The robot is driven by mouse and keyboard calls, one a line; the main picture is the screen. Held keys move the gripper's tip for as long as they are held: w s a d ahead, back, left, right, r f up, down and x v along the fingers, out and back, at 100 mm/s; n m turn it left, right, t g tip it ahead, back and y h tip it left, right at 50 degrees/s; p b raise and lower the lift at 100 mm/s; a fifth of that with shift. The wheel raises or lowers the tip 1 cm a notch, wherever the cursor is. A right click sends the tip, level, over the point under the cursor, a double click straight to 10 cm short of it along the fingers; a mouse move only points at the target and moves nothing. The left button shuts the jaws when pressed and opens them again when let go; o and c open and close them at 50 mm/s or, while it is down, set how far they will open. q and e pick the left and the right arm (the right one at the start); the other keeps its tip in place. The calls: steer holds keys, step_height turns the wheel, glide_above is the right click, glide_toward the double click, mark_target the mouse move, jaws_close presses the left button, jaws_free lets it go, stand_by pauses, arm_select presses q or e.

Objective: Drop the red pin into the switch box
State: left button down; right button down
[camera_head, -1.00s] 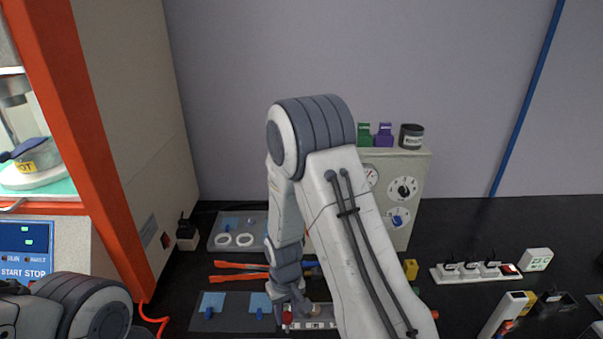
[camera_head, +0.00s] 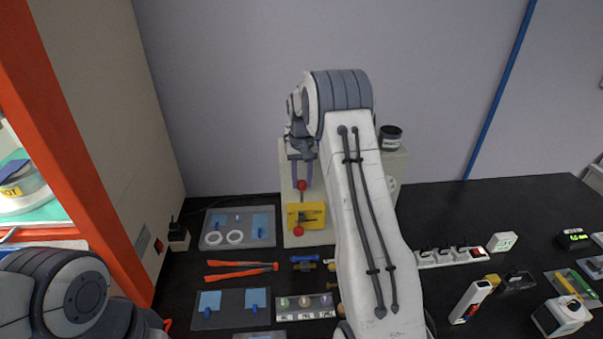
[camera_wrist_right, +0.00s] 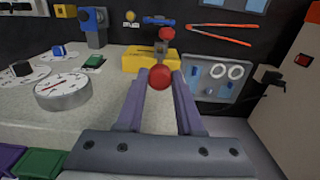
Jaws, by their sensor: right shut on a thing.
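My right gripper (camera_head: 301,178) is shut on the red pin (camera_head: 301,185), whose round red head shows between the fingertips in the wrist view (camera_wrist_right: 160,77). The gripper points down and holds the pin just above a yellow box (camera_head: 312,217) on the front of the beige cabinet, which I take for the switch box. It also shows in the wrist view (camera_wrist_right: 140,62). A red knob (camera_head: 299,229) sits at the box's lower side. Whether the pin's lower end touches or enters the box is hard to tell. My left gripper is out of view.
The beige cabinet (camera_head: 290,165) carries dials (camera_wrist_right: 62,90). Below lie a small rack (camera_head: 305,307) with several coloured pieces, orange tongs (camera_head: 240,268) and a grey tray with white rings (camera_head: 210,238). A tall beige and orange machine (camera_head: 90,120) stands at left. A power strip (camera_head: 452,257) lies right.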

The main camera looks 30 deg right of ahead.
mark_target(302, 191)
stand_by(0.3)
steer(key=shift+r, duration=0.15)
steer(key=shift+f+b, duration=1.05)
steer(key=shift+f, duration=1.2)
steer(key=shift+r+p, duration=0.1)
steer(key=shift+p, duration=0.2)
steer(key=shift+f+b, duration=1.8)
steer(key=shift+f, duration=1.4)
steer(key=shift+c, duration=2.4)
jaws_free()
